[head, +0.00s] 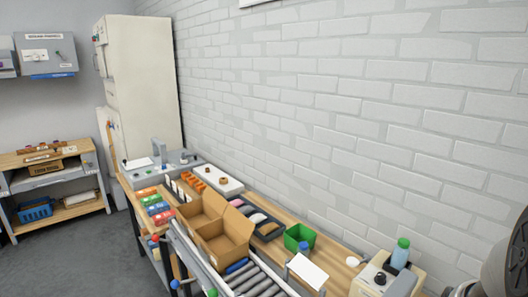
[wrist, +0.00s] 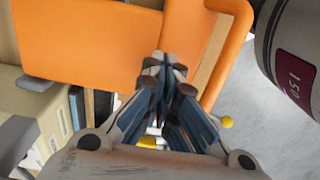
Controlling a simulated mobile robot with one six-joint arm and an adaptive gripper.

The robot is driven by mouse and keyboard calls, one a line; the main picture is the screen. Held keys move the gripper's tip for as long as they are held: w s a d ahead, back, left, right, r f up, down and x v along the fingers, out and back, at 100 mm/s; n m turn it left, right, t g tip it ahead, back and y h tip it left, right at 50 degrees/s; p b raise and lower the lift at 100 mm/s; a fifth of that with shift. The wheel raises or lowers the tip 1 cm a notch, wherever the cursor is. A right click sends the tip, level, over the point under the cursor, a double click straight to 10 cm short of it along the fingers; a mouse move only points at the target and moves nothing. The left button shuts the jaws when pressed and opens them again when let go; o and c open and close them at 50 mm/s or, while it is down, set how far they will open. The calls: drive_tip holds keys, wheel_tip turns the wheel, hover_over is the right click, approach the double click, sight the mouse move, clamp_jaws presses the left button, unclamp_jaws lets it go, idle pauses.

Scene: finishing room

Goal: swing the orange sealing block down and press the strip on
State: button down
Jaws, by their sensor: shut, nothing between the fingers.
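In the wrist view a large orange part (wrist: 90,42), which looks like the sealing block, fills the upper left and middle. Its orange surface continues around to the upper right. My gripper (wrist: 163,66) is shut and empty, with its fingertips over the lower edge of the orange part. I cannot tell whether they touch it. I cannot make out the strip in either view. The head view does not show my gripper or the large orange part.
The wrist view shows a beige body (wrist: 35,95) at left and a yellow ball (wrist: 228,123) at right.

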drive_tip(key=shift+f+b, duration=0.6)
drive_tip(key=shift+f, duration=0.25)
drive_tip(key=shift+r, duration=0.15)
idle(0.9)
drive_tip(key=shift+r+p, duration=2.95)
drive_tip(key=shift+r, duration=0.5)
